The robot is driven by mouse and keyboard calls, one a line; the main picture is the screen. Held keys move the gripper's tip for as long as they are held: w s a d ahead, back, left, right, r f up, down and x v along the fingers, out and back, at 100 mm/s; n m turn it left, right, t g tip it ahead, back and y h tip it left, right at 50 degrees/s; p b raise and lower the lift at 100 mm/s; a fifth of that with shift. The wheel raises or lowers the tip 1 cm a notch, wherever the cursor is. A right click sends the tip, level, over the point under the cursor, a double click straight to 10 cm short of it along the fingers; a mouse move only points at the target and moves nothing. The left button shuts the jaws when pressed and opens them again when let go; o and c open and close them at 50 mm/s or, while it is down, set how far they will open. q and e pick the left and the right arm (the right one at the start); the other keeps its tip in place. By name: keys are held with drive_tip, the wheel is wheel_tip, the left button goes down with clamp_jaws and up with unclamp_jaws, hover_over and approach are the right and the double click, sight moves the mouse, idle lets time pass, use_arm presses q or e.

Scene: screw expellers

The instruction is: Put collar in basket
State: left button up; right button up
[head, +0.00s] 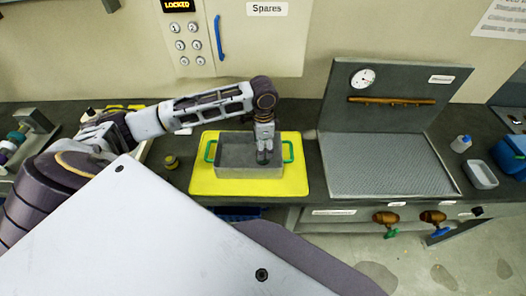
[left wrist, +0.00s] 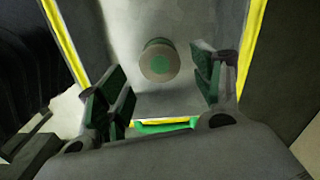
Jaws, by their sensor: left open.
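The basket (head: 235,170) is a grey rectangular bin with green handles, standing on a yellow mat (head: 296,180). My left gripper (head: 265,158) points down over its right part. In the left wrist view, my left gripper (left wrist: 162,88) is open, its dark green finger pads wide apart. A short round piece with a tan-grey ring face and green centre (left wrist: 159,63), apparently the collar, lies inside the grey basket (left wrist: 130,24). It shows between and beyond the fingertips, touching neither. In the head view I cannot make it out. My right gripper is not in view.
A small dark round piece (head: 171,161) sits on the counter left of the mat. A steel sloped tray with a gauge panel (head: 390,165) stands to the right. A stand with coloured rings (head: 22,137) is at far left, and a locked cabinet (head: 235,38) is behind.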

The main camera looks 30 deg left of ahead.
use_arm(q)
wheel_tip(320, 180, up, 7)
idle(0.4)
idle(0.5)
